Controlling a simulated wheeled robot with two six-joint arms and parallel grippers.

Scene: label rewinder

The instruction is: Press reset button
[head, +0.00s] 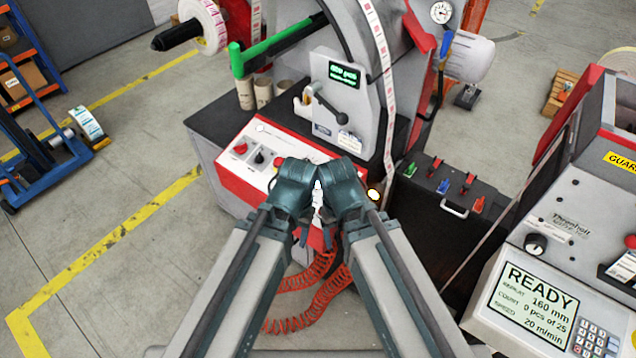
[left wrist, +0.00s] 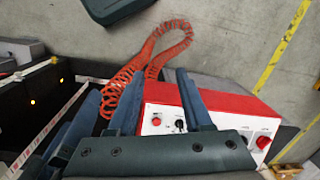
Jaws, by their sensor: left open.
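The control panel (head: 229,172) is a white face with a red border on the front of the rewinder. A red button (head: 241,148) and a black knob (head: 260,157) show on it in the head view; another red button (head: 280,161) sits close to my left arm. Which is the reset button I cannot tell; labels are too small. My left gripper (head: 302,234) is in front of the panel, fingers down. In the left wrist view it is open and empty (left wrist: 159,76), with a red button (left wrist: 157,121) and black knob (left wrist: 180,124) beyond its fingers. My right gripper (head: 330,237) is close beside it; its jaw gap is unclear.
A coiled red hose (head: 314,285) hangs below the grippers. A black box with coloured levers (head: 441,187) stands right of the panel. A console with a READY screen (head: 533,304) is at the right. Floor at left is clear up to a blue cart (head: 45,160).

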